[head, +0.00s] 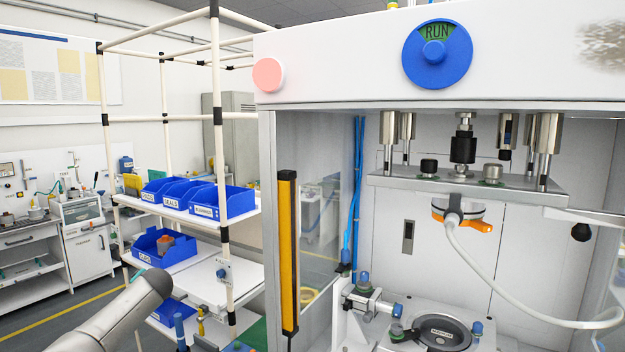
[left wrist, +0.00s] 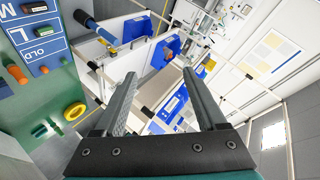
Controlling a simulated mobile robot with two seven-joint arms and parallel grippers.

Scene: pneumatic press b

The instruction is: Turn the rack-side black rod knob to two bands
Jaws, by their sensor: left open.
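Inside the press, a grey plate (head: 465,184) hangs below the top housing on several silver posts. A short black knob (head: 429,165) sits on its left, rack-facing side. A silver knob (head: 491,172) with a green base sits further right. Between them is a thick black coupling (head: 463,149) on the central rod. I cannot read any bands on the black knob at this size. My left gripper (left wrist: 159,73) is open and empty in the left wrist view, facing the rack and room; no knob shows there. The head view shows only my left arm link at lower left. My right gripper is out of view.
The rack (head: 218,150) with blue bins (head: 205,203) stands left of the press. A yellow light bar (head: 288,255) lines the press's left opening edge. A white hose (head: 478,272) loops below the plate. A blue RUN dial (head: 436,55) is on the housing.

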